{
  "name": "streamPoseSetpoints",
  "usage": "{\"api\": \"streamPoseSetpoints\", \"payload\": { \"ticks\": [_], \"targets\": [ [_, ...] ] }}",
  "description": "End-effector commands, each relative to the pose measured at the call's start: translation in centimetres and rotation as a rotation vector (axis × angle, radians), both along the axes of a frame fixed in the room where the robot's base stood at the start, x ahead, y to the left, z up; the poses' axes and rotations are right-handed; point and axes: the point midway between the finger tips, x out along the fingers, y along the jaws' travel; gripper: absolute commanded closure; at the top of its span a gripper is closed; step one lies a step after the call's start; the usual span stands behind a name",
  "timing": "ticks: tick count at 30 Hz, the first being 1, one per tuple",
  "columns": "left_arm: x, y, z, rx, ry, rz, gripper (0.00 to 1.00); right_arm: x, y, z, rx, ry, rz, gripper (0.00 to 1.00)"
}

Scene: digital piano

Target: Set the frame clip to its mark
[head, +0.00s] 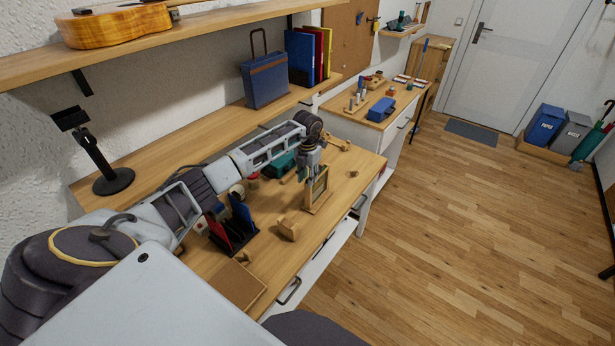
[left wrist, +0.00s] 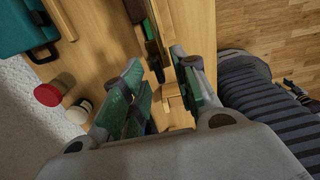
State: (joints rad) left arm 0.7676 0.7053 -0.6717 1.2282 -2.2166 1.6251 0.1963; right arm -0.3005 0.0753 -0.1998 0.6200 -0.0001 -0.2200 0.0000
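A small wooden frame (head: 318,187) stands upright on the desk, and my left gripper (head: 313,166) is just above and behind its top edge. In the left wrist view my left gripper (left wrist: 158,85) has its two green-padded fingers apart. A light wooden strip (left wrist: 172,97), likely the frame's edge, and a small dark piece (left wrist: 157,68) show between or beyond the fingers. The dark piece may be the frame clip, but I cannot tell, nor whether a finger touches it. The clip's mark is not discernible. My right gripper is not in view.
A teal case (left wrist: 25,28) and a red-lidded jar (left wrist: 47,95) lie on the gripper's left. The desk's front edge is close.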

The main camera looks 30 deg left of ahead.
Motion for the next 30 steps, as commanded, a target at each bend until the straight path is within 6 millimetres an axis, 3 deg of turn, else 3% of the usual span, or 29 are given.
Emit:
{"api": "streamPoseSetpoints", "payload": {
  "ticks": [11,18,30],
  "targets": [
    [-0.01,0.02,-0.3,0.001,0.0,0.0,0.72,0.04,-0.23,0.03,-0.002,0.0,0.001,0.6],
    [-0.01,0.01,-0.29,0.0,0.0,0.0,1.0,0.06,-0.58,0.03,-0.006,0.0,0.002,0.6],
    [-0.01,0.04,-0.32,0.001,0.0,-0.022,1.0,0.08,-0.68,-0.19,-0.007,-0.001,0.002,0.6]
  ]
}}
